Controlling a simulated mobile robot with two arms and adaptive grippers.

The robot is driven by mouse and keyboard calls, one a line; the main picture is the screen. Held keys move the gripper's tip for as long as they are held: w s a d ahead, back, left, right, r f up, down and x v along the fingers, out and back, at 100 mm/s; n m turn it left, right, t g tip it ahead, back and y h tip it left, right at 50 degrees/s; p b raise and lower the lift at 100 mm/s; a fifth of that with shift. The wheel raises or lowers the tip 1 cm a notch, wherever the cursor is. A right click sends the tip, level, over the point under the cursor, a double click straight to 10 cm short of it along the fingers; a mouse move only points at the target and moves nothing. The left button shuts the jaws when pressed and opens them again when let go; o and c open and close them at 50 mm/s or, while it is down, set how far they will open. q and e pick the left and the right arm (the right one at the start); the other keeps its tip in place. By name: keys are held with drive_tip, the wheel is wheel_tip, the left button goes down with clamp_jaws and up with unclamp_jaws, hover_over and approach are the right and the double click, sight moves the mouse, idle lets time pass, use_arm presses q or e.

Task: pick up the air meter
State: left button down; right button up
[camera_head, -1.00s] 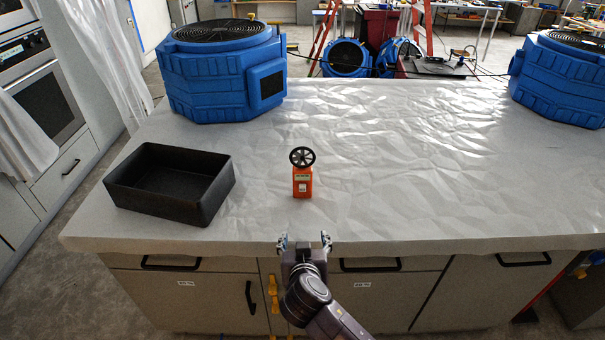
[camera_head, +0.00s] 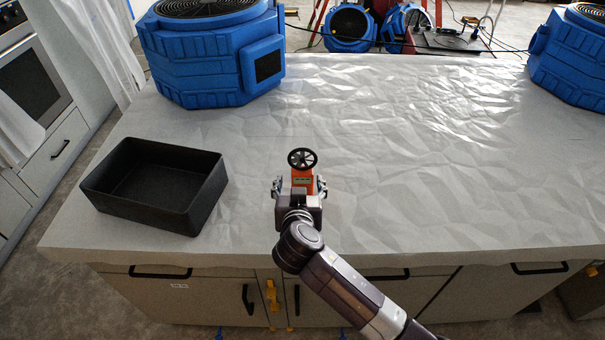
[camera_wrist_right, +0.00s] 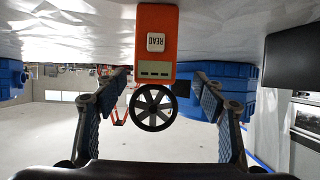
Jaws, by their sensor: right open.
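The air meter (camera_head: 302,176) is orange with a black fan wheel on top and stands upright on the covered counter. In the right wrist view the air meter (camera_wrist_right: 156,45) appears upside down, with a white READ button, a small display and the spoked wheel. My right gripper (camera_head: 300,188) is open, its fingers to the left and right of the meter's body. In the wrist view the fingers of the right gripper (camera_wrist_right: 158,90) stand wide apart, with gaps to the meter on both sides. My left gripper is not in view.
An empty black bin (camera_head: 156,184) sits on the counter (camera_head: 420,170) to the left. A large blue machine (camera_head: 212,55) stands at the back left and another blue machine (camera_head: 572,55) at the back right. The counter right of the meter is clear.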

sight(302, 178)
drive_tip(key=shift+w+d+p, duration=0.3)
drive_tip(key=shift+w+p, duration=0.45)
drive_tip(key=p+x, duration=0.1)
drive_tip(key=x, duration=0.2)
drive_tip(key=shift+w+d+f, duration=0.1)
drive_tip(key=shift+w+f, duration=0.2)
drive_tip(key=shift+f, duration=0.1)
drive_tip(key=shift+w, duration=0.1)
drive_tip(key=shift+c, duration=1.6)
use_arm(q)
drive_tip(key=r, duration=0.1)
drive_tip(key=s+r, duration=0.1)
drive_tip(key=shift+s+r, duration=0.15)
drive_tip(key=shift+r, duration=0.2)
use_arm(e)
drive_tip(key=c, duration=1.1)
drive_tip(key=shift+c, duration=0.2)
